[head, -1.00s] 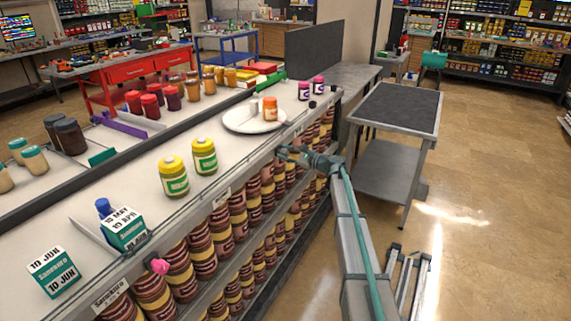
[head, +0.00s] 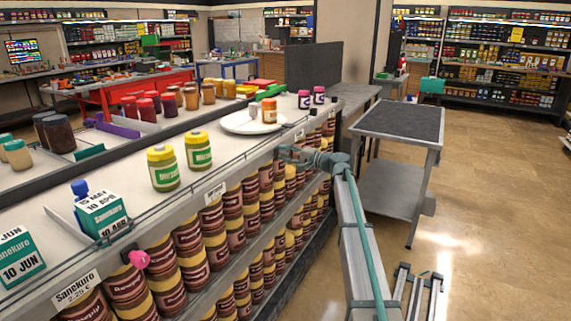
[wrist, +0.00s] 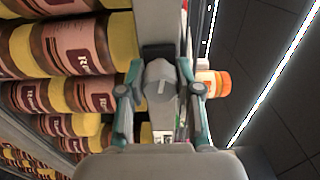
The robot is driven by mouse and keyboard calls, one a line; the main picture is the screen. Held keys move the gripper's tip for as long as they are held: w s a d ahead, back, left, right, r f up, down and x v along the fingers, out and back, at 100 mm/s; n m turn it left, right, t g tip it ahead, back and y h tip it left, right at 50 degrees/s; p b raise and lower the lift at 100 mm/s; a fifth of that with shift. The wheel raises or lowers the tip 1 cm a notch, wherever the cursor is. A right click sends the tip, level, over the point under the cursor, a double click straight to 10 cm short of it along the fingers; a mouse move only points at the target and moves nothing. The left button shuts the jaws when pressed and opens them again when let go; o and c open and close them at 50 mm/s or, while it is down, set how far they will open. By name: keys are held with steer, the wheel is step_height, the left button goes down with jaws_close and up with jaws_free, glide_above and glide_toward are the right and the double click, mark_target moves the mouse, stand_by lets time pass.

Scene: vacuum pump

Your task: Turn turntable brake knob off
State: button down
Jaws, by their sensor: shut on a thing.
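The turntable (head: 236,123) is a round white plate on the counter, with an orange-lidded jar (head: 269,111) on it. In the wrist view, a light grey knob (wrist: 160,88) with a white pointer mark sits against a dark base on the counter's front edge; I take it as the brake knob. My gripper (wrist: 160,73) has one finger on each side of this knob and is shut on it. In the head view, my gripper (head: 283,153) is at the counter edge below the turntable, and the knob is hidden there.
Brown-and-yellow jars (head: 190,240) fill the shelves under the counter. Yellow-lidded jars (head: 163,168) and date boxes (head: 102,214) stand on top. A pink knob (head: 139,259) is on the edge further left. A grey cart (head: 400,124) stands to the right, with open floor beyond.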

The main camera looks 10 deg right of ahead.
steer(key=shift+f+n+b, duration=0.1)
steer(key=shift+n+b, duration=0.9)
steer(key=shift+b, duration=0.05)
steer(key=c, duration=0.8)
jaws_free()
steer(key=shift+o, duration=0.2)
steer(key=v, duration=1.2)
steer(key=shift+s, duration=0.1)
